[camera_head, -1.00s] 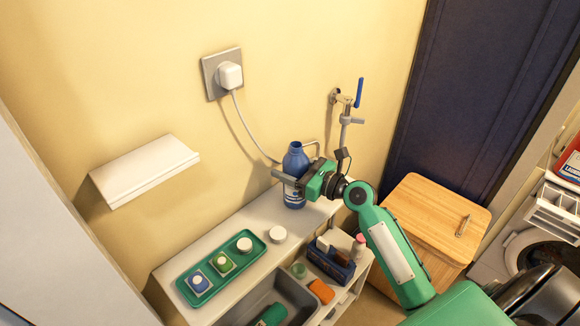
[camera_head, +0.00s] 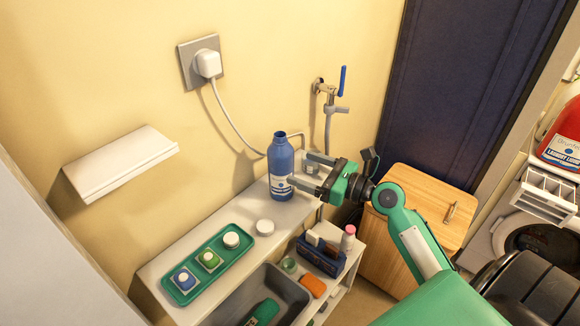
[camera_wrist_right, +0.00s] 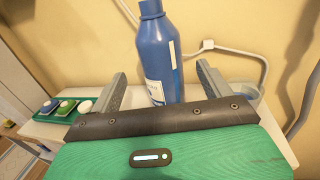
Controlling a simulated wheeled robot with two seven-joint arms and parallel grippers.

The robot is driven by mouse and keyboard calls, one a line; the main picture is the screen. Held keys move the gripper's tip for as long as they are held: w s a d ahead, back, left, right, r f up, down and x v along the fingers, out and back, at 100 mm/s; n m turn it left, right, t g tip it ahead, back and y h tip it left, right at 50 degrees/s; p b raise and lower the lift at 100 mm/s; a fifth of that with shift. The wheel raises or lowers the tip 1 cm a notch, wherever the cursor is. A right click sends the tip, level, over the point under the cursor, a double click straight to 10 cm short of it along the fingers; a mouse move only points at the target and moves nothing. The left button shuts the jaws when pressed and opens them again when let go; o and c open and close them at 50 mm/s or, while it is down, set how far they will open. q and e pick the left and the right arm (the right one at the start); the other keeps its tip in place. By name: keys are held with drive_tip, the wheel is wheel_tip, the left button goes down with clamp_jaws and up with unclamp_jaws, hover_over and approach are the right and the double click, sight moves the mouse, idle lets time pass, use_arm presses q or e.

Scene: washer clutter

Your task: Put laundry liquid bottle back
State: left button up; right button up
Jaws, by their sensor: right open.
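A blue bottle (camera_head: 280,165) with a white label and no cap on its open neck stands upright on the white counter, near its back right end. In the right wrist view the blue bottle (camera_wrist_right: 160,55) stands beyond the fingers. My right gripper (camera_head: 299,171) is open and empty just right of the blue bottle, its fingers pointing at it. A red bottle (camera_head: 562,140) whose label reads laundry liquid stands on the washer at the right edge, partly cut off. My left gripper is out of view.
A dark blue caddy (camera_head: 320,255) stands on the lower shelf. A wooden cabinet (camera_head: 415,200) and the washer (camera_head: 535,245) are right. A white wall shelf (camera_head: 120,165) is empty.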

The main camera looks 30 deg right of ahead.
drive_tip(key=shift+v, duration=1.35)
drive_tip(key=shift+s+d, duration=0.1)
